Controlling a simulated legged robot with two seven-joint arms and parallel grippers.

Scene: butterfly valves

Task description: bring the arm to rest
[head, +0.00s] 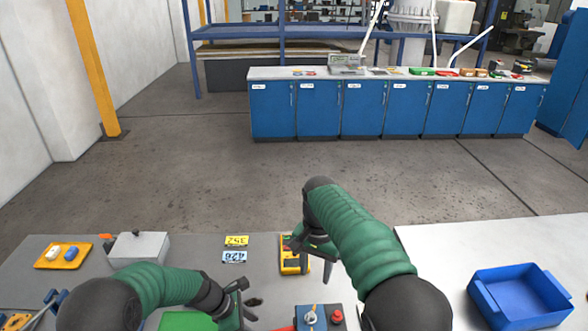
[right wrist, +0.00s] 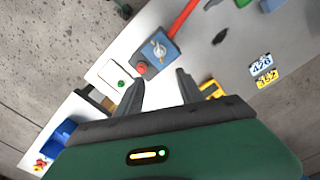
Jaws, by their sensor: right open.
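My right gripper (head: 310,258) hangs over the near table beside a yellow meter-like device (head: 293,262), partly covering it. In the right wrist view its two fingers (right wrist: 158,82) stand wide apart with nothing between them. My right arm, in a green sleeve, reaches in from the lower right. My left gripper (head: 243,298) is low over the table, left of a blue-grey control box (head: 318,318) with a silver knob and a red button. The left gripper's finger gap is unclear. The box also shows beyond the right fingers in the right wrist view (right wrist: 157,50).
Number plates (head: 236,248), a grey box (head: 138,247) and an orange tray (head: 63,255) lie left on the table. A green thing (head: 188,321) is near the left gripper. A blue bin (head: 520,295) stands at right. Open floor lies before blue cabinets (head: 363,108).

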